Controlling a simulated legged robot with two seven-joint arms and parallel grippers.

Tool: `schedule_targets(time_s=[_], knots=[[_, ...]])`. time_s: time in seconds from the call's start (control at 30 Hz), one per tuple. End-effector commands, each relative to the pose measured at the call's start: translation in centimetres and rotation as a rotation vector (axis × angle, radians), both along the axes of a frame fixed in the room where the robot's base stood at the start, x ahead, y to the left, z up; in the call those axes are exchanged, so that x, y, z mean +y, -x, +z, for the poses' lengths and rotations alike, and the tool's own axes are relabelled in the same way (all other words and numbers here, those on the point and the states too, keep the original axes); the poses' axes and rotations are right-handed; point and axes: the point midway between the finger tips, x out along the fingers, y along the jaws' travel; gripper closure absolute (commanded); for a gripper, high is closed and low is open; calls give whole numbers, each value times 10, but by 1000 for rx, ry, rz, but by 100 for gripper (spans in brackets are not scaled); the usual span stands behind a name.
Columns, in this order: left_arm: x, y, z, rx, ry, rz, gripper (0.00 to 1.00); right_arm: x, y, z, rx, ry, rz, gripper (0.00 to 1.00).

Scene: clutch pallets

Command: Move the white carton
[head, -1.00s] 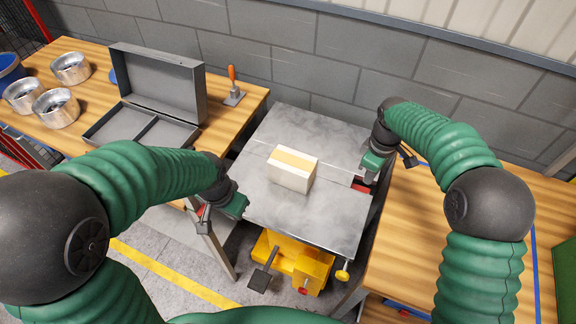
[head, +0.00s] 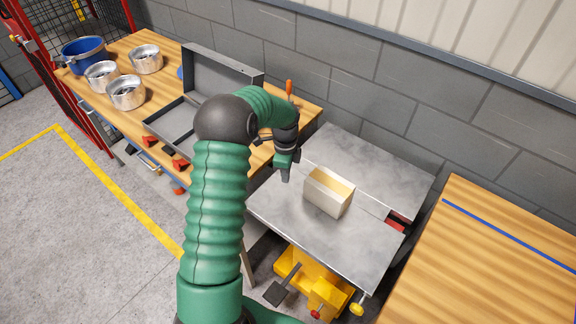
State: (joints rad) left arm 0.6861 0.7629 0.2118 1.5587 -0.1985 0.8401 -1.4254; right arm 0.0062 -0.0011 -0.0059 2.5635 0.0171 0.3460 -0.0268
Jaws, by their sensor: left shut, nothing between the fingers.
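My right gripper is out of the picture.
A wooden bench (head: 150,45) at the left holds an open grey case (head: 222,80), several metal tins, a blue bucket (head: 84,55) and an orange-handled tool (head: 289,88). A block wall closes the back.

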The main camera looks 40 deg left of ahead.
Motion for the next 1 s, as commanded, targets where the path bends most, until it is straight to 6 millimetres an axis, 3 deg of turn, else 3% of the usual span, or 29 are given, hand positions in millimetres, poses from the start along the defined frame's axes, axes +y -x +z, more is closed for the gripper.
schedule_targets(time_s=[0.13,0.4,0.8,1.0], knots=[[-3,2,-31,3,1,-2,100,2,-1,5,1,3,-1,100],[-30,-19,-31,-1,2,-2,100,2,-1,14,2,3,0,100],[-36,-22,-31,-2,1,-1,100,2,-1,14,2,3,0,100],[-65,-39,-30,-1,1,-5,100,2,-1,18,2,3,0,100]])
